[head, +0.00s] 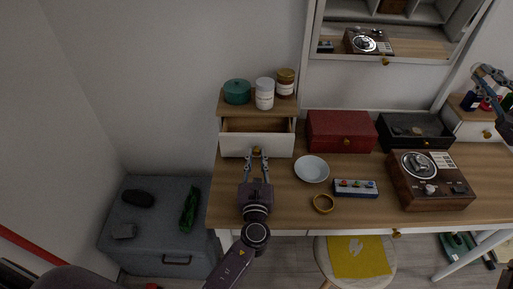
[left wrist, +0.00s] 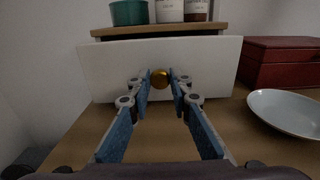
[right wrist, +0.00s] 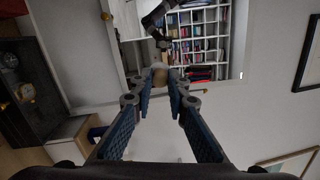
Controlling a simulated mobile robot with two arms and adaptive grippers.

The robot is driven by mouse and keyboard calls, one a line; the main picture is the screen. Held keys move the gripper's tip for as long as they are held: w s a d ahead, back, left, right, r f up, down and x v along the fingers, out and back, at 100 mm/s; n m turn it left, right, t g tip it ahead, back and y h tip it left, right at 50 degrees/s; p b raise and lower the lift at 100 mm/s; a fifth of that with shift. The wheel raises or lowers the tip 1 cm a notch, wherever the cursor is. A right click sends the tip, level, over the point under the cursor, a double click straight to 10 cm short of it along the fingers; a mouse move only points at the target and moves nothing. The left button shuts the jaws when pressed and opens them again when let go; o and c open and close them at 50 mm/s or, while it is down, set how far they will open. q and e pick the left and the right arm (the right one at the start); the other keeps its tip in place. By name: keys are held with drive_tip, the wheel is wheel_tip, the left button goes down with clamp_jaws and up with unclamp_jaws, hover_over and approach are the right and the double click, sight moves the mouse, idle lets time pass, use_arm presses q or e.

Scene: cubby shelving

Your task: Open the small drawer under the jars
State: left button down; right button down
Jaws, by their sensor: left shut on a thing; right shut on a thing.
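The small white drawer (head: 256,143) sits in the wooden-topped box at the left of the desk, below the jars. It is pulled out, and its bare inside shows in the head view. My left gripper (head: 257,155) is shut on its brass knob (left wrist: 160,78). The drawer front (left wrist: 110,70) fills the upper left wrist view. A teal pot (head: 237,91), a white jar (head: 264,94) and a brown jar (head: 285,83) stand on top. My right gripper (right wrist: 161,78) is shut on a small tan thing, partly hidden by the fingers, away from the drawer at the far right.
A red box (head: 341,132), a dark open case (head: 413,131) and a record player (head: 430,180) stand further right.

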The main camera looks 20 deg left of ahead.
use_arm(q)
drive_tip(key=shift+w+f, duration=0.15)
use_arm(e)
drive_tip(key=shift+w+f, duration=0.15)
drive_tip(key=shift+w, duration=0.2)
drive_tip(key=shift+s, duration=0.15)
use_arm(q)
drive_tip(key=c, duration=2.2)
unclamp_jaws()
use_arm(e)
drive_tip(key=shift+s, duration=0.1)
use_arm(q)
drive_tip(key=o, duration=0.3)
drive_tip(key=shift+o, duration=0.7)
drive_tip(key=v, duration=1.2)
